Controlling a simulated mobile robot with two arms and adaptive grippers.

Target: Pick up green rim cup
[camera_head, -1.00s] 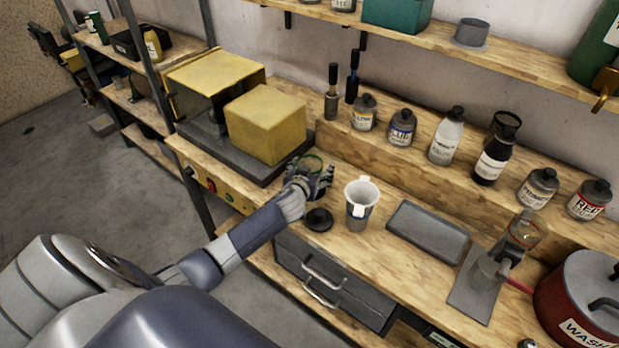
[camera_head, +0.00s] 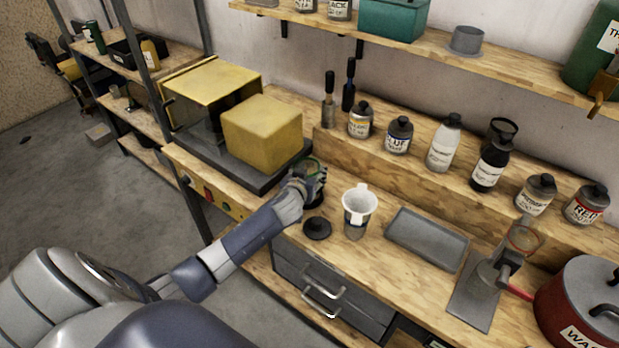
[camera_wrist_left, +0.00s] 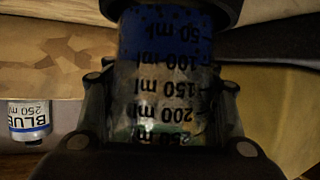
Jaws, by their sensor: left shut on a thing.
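The green rim cup (camera_head: 313,162) is a clear beaker whose rim shows at my left gripper (camera_head: 306,180) in the head view. The gripper is shut on it, and the fingers hide much of its side. In the left wrist view the clear cup wall (camera_wrist_left: 160,95) shows black millilitre marks upside down, with blue at the 50 ml end and a black base at the top edge. Finger parts flank it on both sides. The cup looks roughly upright; whether it is clear of the bench is hard to tell. My right gripper is not in view.
A white-rimmed cup (camera_head: 357,222) and a black disc (camera_head: 317,228) stand close right of the gripper. A yellow box (camera_head: 262,132) is close behind left. A grey tray (camera_head: 428,239), a stand (camera_head: 480,285) and a red pot (camera_head: 580,300) lie further right. Bottles line the raised ledge.

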